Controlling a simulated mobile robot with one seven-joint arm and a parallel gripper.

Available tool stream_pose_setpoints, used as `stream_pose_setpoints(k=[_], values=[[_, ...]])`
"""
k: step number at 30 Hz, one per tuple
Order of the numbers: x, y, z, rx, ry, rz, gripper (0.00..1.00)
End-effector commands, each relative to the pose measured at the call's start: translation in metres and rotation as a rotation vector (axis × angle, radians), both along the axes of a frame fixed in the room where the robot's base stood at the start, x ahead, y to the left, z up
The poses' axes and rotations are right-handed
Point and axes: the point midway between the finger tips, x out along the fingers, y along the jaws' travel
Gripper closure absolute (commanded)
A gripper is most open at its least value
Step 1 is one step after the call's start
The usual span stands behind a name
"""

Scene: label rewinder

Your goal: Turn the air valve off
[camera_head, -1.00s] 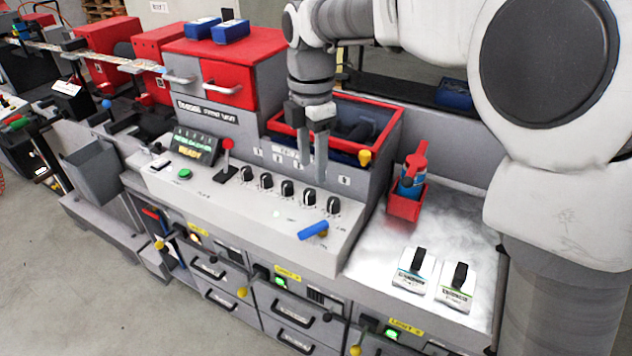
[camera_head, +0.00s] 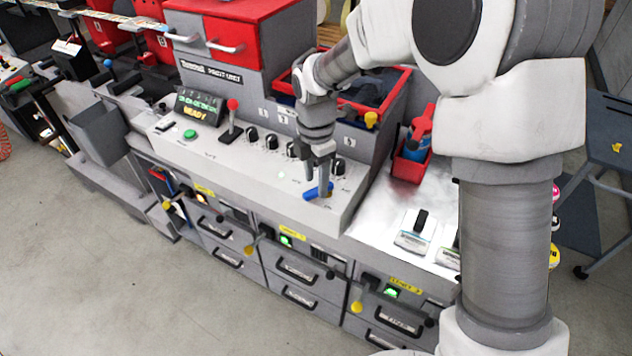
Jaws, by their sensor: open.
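The air valve appears to be the blue lever handle (camera_head: 313,192) low on the sloping grey control panel, near its right front edge. It lies slantwise across the panel. My gripper (camera_head: 318,182) points down over it with its fingers apart. The fingertips overlap the handle in the picture, and part of the handle is hidden behind them. I cannot tell whether they touch it or whether the handle lies between them.
Several black knobs (camera_head: 271,142) line the panel behind the handle, some partly hidden by my gripper. A red-topped lever (camera_head: 232,117), green button (camera_head: 190,134) and display (camera_head: 197,107) stand left. A red holder (camera_head: 408,167) with a blue bottle stands right. Drawers (camera_head: 297,268) are below.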

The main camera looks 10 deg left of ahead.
Motion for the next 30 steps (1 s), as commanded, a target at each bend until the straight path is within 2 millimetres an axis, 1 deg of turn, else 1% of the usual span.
stream_pose_setpoints(k=[1,3,6,14,15,17,18,24,30], values=[[0.0,0.0,-0.007,-0.001,0.003,0.0,0.45],[0.0,0.0,-0.013,-0.001,0.002,0.0,0.45],[0.0,0.0,-0.018,-0.001,0.001,0.0,0.45],[0.0,0.0,-0.02,0.0,0.0,0.0,0.45],[0.0,0.0,-0.019,0.0,0.0,0.0,0.47],[0.0,0.0,-0.019,0.0,0.0,0.0,0.58],[0.0,0.0,-0.019,0.0,0.0,0.0,0.65],[0.0,0.0,-0.019,0.0,0.0,0.0,1.0],[0.0,0.0,-0.019,0.0,0.0,0.0,1.0]])
